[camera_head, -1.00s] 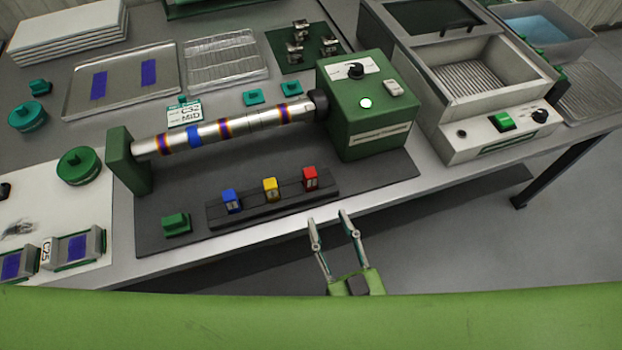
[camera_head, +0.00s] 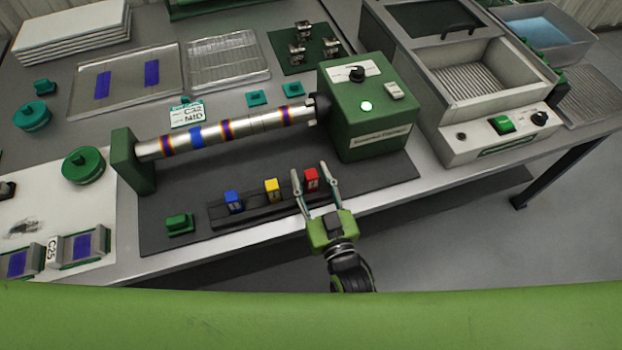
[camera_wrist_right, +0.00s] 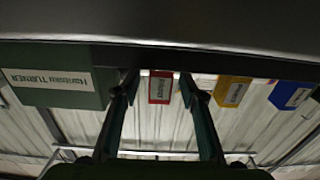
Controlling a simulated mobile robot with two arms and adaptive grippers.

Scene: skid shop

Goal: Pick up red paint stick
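The red paint stick (camera_head: 311,179) stands at the right end of a dark rack (camera_head: 258,222), beside a yellow stick (camera_head: 272,190) and a blue stick (camera_head: 233,201). My right gripper (camera_head: 309,172) is open, its two fingers on either side of the red stick in the head view. In the right wrist view the red stick (camera_wrist_right: 160,88) shows between the spread fingers (camera_wrist_right: 158,82), with the yellow (camera_wrist_right: 232,91) and blue (camera_wrist_right: 290,94) sticks to the right. I cannot tell whether the fingers touch it. My left gripper is not in view.
A green machine (camera_head: 367,110) holding a striped metal tube (camera_head: 230,132) stands behind the rack. A green block (camera_head: 179,223) sits to the rack's left. The bench's front edge runs just before the rack. A grey bath unit (camera_head: 470,90) is at right.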

